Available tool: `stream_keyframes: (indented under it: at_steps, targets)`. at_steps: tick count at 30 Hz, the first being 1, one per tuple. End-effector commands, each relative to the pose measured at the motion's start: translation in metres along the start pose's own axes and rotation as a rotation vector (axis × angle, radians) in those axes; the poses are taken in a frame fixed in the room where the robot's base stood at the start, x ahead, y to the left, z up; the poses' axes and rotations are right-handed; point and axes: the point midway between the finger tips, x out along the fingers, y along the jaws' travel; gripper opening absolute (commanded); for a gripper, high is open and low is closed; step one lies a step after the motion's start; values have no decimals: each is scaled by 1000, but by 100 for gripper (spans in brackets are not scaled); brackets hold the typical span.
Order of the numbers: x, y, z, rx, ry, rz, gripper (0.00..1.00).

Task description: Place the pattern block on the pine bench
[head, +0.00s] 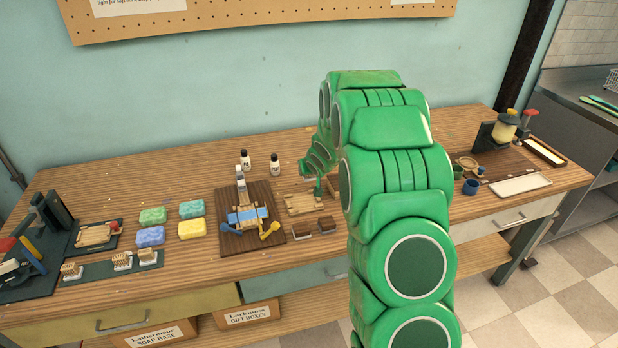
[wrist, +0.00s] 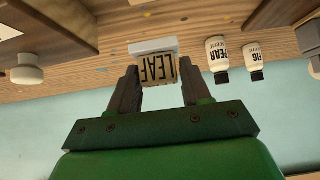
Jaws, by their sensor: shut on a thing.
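My gripper (wrist: 158,82) is shut on the pattern block (wrist: 157,72), a small tan block with a pale face and the word LEAF, inverted in the wrist view. Its fingers press its left and right sides. In the head view my gripper (head: 318,188) is small and partly hidden by my green arm, just over a pale wooden board (head: 303,203); I cannot make out the block there. The long striped wooden bench top (head: 120,192) runs along the wall. I cannot tell whether the pale board or this long bench is the pine bench.
Two small bottles (head: 275,164) stand behind the pale board; they also show in the wrist view (wrist: 218,60). A dark board (head: 240,241) with a blue-and-wood device lies left of it. Coloured soaps (head: 192,229) lie further left.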

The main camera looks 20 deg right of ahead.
Motion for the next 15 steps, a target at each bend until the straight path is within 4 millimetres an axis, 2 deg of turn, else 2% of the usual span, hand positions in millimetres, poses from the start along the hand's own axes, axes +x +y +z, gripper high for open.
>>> stream_keyframes:
  at_steps: [11,15]
  targets:
    - [16,1,1,0,0,0,18]
    - [25,2,10,-3,-3,1,18]
